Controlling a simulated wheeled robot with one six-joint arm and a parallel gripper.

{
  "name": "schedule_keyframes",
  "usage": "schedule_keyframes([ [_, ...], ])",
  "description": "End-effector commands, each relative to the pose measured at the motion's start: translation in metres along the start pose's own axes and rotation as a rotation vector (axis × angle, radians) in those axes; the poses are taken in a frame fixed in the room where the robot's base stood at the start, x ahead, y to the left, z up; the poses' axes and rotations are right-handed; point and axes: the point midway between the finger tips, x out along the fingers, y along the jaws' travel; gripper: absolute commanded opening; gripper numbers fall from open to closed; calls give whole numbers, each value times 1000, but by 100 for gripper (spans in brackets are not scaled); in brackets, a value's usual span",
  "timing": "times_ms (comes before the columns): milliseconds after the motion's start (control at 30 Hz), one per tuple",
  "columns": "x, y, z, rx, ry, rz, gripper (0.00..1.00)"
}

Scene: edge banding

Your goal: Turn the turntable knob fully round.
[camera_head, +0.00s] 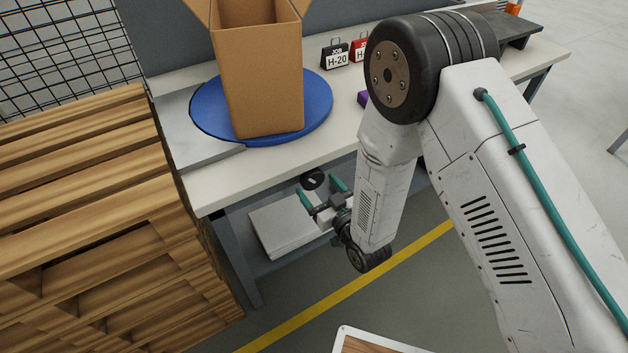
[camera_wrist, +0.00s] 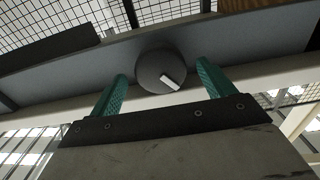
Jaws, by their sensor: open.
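The blue turntable (camera_head: 317,100) lies on the workbench and carries an open cardboard box (camera_head: 265,85). The dark round knob (camera_head: 313,179) with a pale bar mark is below the bench's front edge. In the wrist view the knob (camera_wrist: 150,68) is on the grey rail, its white bar slanting down to the right. My gripper (camera_head: 321,190) is open at the bench front, just short of the knob. In the wrist view its two teal fingers (camera_wrist: 162,80) stand apart on the knob's left and right. I see no clear contact with the knob.
A stack of wooden pallets (camera_head: 90,210) stands close on the left. A pale board or shelf (camera_head: 280,228) is under the bench. The floor with a yellow line (camera_head: 345,290) is clear in front.

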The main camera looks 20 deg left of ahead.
Motion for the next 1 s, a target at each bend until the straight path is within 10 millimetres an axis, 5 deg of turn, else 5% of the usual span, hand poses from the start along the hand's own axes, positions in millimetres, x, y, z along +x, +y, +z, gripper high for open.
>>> schedule_keyframes([
  [233,30,0,0,1,0,0,82],
  [567,35,0,0,1,-1,1,82],
  [733,35,0,0,1,-1,1,39],
  [1000,34,1,0,-17,-2,1,39],
])
